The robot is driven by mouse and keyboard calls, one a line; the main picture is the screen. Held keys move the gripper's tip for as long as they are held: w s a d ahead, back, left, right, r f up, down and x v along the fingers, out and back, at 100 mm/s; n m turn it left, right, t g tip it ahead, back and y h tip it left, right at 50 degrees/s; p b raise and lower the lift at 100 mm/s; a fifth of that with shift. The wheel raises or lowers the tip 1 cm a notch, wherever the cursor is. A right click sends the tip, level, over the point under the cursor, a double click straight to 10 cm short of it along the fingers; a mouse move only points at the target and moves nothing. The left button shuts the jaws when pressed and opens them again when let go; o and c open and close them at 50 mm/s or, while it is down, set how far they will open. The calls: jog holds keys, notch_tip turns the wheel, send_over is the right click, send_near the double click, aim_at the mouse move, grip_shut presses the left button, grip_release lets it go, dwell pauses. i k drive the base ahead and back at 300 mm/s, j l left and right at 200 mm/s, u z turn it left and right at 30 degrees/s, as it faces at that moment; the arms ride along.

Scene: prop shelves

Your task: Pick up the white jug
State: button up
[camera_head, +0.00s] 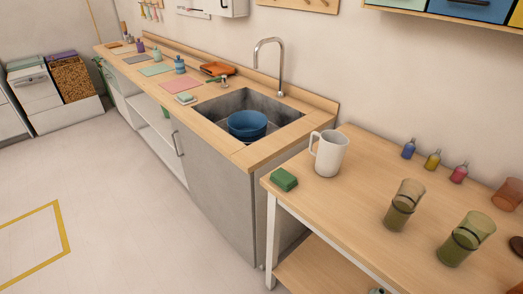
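The white jug (331,154) stands upright near the left back corner of the wooden table at right. Its handle points to the left. Nothing touches it that I can see. My gripper does not show in this view.
The table (355,214) also bears a green sponge (284,180) left of the jug, two greenish glasses (403,206), small coloured bottles (433,160) and a brown cup (507,194). Beyond is a counter with a sink (212,108) holding blue bowls (247,124). The floor (130,200) at left is clear.

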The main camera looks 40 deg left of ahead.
aim_at(332, 146)
jog(key=u, duration=1.1)
jog(key=z, duration=1.3)
jog(key=u, duration=1.25)
